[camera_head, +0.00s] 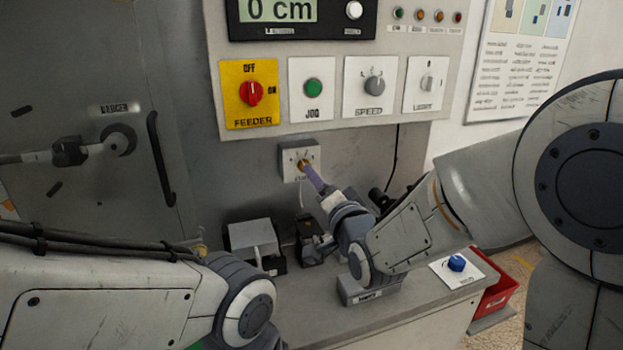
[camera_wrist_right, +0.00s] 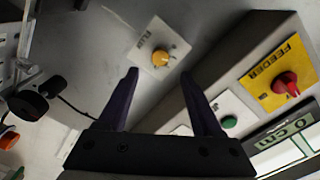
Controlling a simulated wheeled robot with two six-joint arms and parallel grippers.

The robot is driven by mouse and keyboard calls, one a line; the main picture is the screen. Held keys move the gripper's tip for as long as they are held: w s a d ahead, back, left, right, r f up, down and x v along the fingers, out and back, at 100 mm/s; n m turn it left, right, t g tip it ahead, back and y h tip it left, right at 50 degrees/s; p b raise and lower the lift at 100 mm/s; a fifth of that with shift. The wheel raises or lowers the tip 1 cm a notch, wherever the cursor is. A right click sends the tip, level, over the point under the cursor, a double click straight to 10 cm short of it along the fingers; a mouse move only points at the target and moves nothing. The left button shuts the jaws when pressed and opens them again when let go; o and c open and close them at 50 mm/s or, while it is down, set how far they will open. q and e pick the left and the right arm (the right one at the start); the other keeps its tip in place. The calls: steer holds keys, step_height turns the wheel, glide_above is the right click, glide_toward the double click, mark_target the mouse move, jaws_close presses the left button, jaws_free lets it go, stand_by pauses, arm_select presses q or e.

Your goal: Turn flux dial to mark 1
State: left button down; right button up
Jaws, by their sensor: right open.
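The flux dial is a small yellow knob (camera_head: 302,163) on a white plate (camera_head: 288,158) low on the grey machine wall. In the right wrist view, the knob (camera_wrist_right: 160,57) sits on its plate marked FLUX, with small tick marks beside it. My right gripper (camera_head: 311,174) has purple fingers and points up at the dial. In the right wrist view the gripper (camera_wrist_right: 159,74) is open and empty, its fingertips either side of the line to the knob. The knob shows just past the tips. Which mark it points to is too small to tell. My left gripper is not in view.
Above the dial is a panel with the red FEEDER knob (camera_head: 251,92), green JOG button (camera_head: 313,87), SPEED knob (camera_head: 374,85) and LIGHT switch (camera_head: 427,83). Below are a grey box (camera_head: 252,238) and a blue knob (camera_head: 456,263) on the bench. A red bin (camera_head: 494,292) stands right.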

steer(key=v, duration=0.4)
steer(key=s+a+f+n+g+h+p, duration=0.1)
steer(key=s+a+f+n+g+p, duration=0.3)
steer(key=s+f+n+g, duration=0.55)
steer(key=s+d+n+g+h+p, duration=0.1)
steer(key=s+g, duration=0.3)
steer(key=s, duration=0.5)
steer(key=s+d+n+g+h+p, duration=0.2)
steer(key=s+d+n+g, duration=0.1)
steer(key=s, duration=0.7)
steer(key=shift+s+d+r+n+g+h, duration=0.3)
steer(key=shift+d+r+n+g, duration=0.15)
steer(key=shift+n, duration=0.2)
